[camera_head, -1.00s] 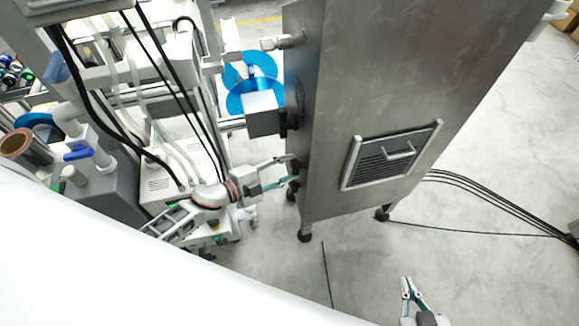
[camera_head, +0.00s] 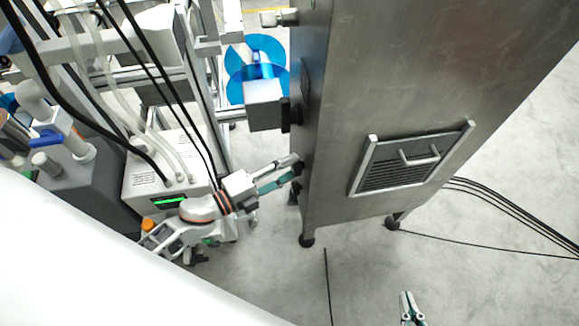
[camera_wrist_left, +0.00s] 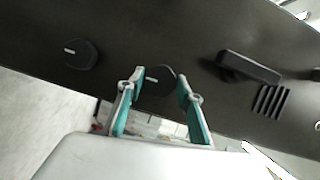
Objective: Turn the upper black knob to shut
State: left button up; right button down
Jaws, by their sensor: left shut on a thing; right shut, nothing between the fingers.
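The upper black knob (camera_wrist_left: 160,80) is on the dark cabinet side in the left wrist view, with a pale mark on its face. My left gripper (camera_head: 294,168) is shut on it, with one teal finger on each side; its fingers also show in the left wrist view (camera_wrist_left: 162,84). A second black knob (camera_wrist_left: 81,54) with a pale mark sits to the left there, apart from the fingers. In the head view the upper knob is mostly hidden by the fingers. My right gripper (camera_head: 408,303) is shut and empty, low in the head view, away from the cabinet.
The tall steel cabinet (camera_head: 400,80) stands on short black feet, with a vented panel (camera_head: 408,160) on its front. A black handle (camera_wrist_left: 248,68) and slots are right of the knobs. A grey box (camera_head: 263,104) and blue reels (camera_head: 257,55) are above my left gripper. Black cables cross the floor.

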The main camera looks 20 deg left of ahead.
pick_arm(q)
jog(key=o, duration=1.1)
